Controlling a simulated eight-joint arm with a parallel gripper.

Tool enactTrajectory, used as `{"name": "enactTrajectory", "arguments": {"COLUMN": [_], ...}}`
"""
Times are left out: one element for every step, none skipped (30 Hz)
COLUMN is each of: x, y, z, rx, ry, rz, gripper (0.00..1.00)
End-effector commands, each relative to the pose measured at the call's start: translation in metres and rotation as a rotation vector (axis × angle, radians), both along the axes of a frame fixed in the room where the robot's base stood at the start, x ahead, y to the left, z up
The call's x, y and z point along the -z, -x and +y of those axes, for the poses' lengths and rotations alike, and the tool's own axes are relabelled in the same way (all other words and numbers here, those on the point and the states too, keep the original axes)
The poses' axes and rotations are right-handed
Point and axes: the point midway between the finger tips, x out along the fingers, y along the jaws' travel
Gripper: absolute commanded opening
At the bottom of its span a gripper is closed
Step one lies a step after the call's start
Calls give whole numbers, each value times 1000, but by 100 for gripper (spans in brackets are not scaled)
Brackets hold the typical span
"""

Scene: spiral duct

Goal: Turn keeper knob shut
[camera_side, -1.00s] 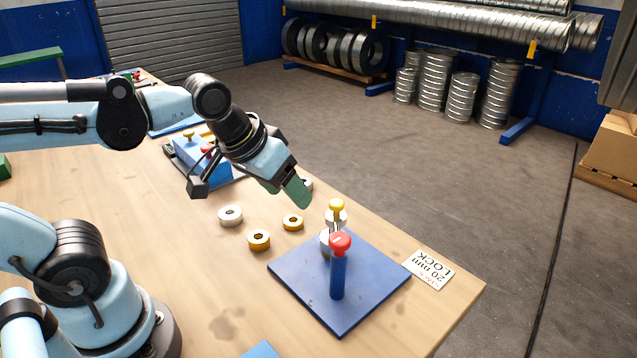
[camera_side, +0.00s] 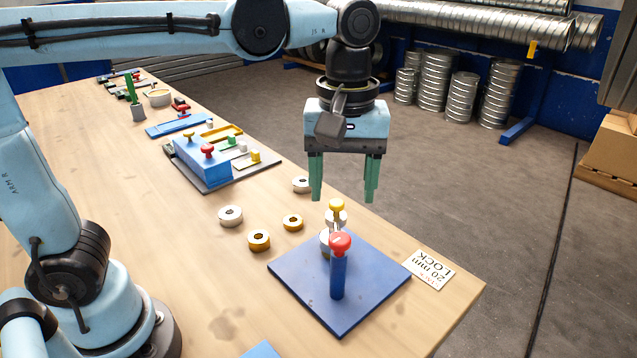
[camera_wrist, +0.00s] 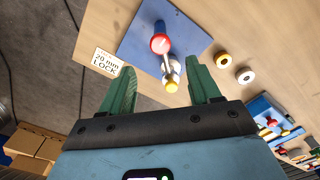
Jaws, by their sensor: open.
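A blue square base plate (camera_side: 370,295) lies near the table's right corner. On it stands a blue post (camera_side: 338,278) topped by a red knob (camera_side: 340,243). A yellow knob (camera_side: 337,205) is just behind, with silver round parts (camera_side: 326,240) below it. Which knob is the keeper is not marked. The wrist view also shows the red knob (camera_wrist: 159,44) and the yellow knob (camera_wrist: 171,87), with a thin rod between them. My gripper (camera_side: 343,190) points down, open and empty, above and behind the yellow knob. Its green fingers are apart and touch nothing visible.
A card (camera_side: 430,270) reading "20 mm LOCK" lies right of the plate. Loose white and yellow rings (camera_side: 259,240) lie left of it. A blue fixture with knobs (camera_side: 205,160) stands farther back. The air around my gripper looks clear.

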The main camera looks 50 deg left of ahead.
Motion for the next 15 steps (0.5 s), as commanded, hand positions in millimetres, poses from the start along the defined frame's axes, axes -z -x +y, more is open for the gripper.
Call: {"name": "enactTrajectory", "arguments": {"x": [9, 13, 20, 24, 29, 35, 40, 44, 50, 54, 58, 63, 67, 70, 73], "y": [0, 0, 0, 0, 0, 0, 0, 0, 0, 0, 0, 0, 0, 0, 0], "z": [0, 0, 0, 0, 0, 0, 0, 0, 0, 0, 0, 0, 0, 0, 0], "rx": [0, 0, 0, 0, 0, 1, 1, 1, 1, 1, 1, 1, 1, 1, 1], "ry": [1, 1, 1, 1, 1, 1, 1, 1, 1, 1, 1, 1, 1, 1, 1], "rz": [-1, -1, -1, -1, -1, -1, -1, -1, -1, -1, -1, -1, -1, -1, -1], "gripper": [62, 62, 62, 62, 62, 62, 62, 62, 62, 62, 62, 62, 62, 62, 62]}}
